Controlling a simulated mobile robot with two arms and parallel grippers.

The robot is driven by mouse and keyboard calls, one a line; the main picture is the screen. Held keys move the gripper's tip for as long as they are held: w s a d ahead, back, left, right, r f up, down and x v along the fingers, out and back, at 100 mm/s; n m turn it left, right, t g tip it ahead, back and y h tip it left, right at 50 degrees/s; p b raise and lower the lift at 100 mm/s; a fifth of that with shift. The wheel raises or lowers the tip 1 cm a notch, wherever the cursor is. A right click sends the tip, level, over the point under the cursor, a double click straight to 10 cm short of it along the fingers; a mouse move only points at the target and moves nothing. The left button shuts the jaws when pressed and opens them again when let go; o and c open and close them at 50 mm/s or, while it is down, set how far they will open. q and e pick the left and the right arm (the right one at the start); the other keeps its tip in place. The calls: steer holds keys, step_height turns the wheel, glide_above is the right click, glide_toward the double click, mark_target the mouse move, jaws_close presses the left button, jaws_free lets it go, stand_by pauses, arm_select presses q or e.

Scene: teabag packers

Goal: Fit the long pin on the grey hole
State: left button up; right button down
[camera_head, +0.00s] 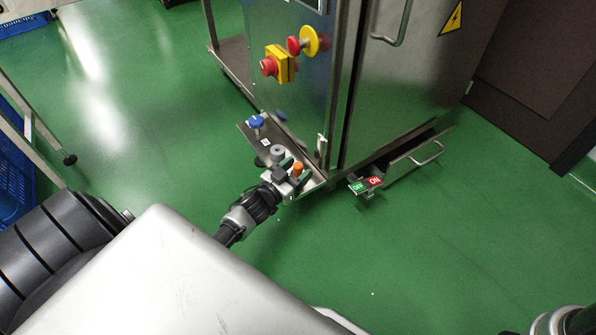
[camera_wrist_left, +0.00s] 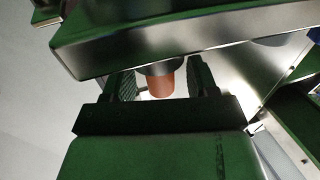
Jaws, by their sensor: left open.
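My left gripper (camera_head: 294,172) is open at the small metal ledge by the cabinet. An orange cylindrical piece (camera_head: 298,167) shows at its fingers. In the left wrist view, my left gripper (camera_wrist_left: 161,84) has its two dark fingers either side of the orange piece (camera_wrist_left: 160,86), with gaps visible beside it. A grey round piece (camera_head: 278,151) stands on the ledge just beyond the gripper; whether it has a hole is too small to tell. A blue-topped piece (camera_head: 256,121) stands farther along. I cannot tell which piece is the long pin. My right gripper is not in view.
The metal ledge (camera_head: 246,129) adjoins the steel cabinet (camera_head: 395,100). A red button on a yellow box (camera_head: 281,65) is above it. OFF and ON labels (camera_head: 366,185) sit on a bracket to the right. Green floor (camera_head: 150,130) lies open on the left.

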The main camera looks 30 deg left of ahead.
arm_select(q)
steer(key=shift+w, duration=0.5)
steer(key=c, duration=1)
